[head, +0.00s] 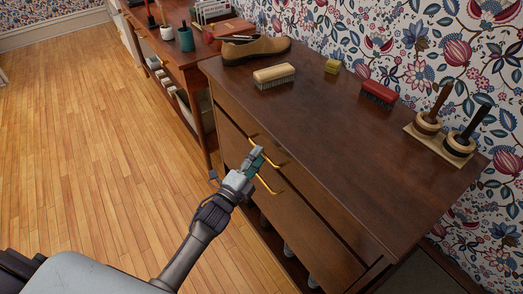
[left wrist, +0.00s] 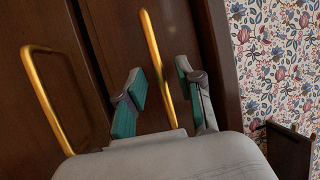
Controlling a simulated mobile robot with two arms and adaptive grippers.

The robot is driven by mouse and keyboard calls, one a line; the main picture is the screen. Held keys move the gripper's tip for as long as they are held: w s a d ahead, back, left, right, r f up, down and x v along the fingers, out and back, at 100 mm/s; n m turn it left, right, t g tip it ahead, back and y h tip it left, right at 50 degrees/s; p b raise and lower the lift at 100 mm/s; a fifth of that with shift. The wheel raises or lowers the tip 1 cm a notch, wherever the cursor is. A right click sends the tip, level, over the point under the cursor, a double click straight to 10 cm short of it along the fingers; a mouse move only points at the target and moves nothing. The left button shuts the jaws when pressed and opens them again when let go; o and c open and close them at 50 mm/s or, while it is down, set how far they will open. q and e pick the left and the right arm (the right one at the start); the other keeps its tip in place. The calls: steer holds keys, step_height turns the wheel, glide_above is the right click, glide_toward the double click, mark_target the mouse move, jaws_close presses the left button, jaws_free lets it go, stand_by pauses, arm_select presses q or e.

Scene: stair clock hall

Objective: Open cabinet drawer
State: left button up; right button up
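The dark wooden cabinet (head: 335,125) has drawers on its front, with brass bar handles. My left gripper (head: 257,157) is at the front, by the upper handle (head: 270,155). In the left wrist view, my left gripper (left wrist: 161,72) is open, with teal pads. A brass handle (left wrist: 151,40) runs between its fingers, with visible gaps on both sides, so it is not gripped. Another brass handle (left wrist: 42,95) is to the left there; it matches the lower handle (head: 268,186) in the head view. The drawers look shut. My right gripper is not in view.
A desk (head: 185,60) adjoins at the back left. The wooden floor (head: 80,130) at left is clear.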

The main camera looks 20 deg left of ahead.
arm_select(q)
steer(key=shift+x, duration=1.2)
jaws_close()
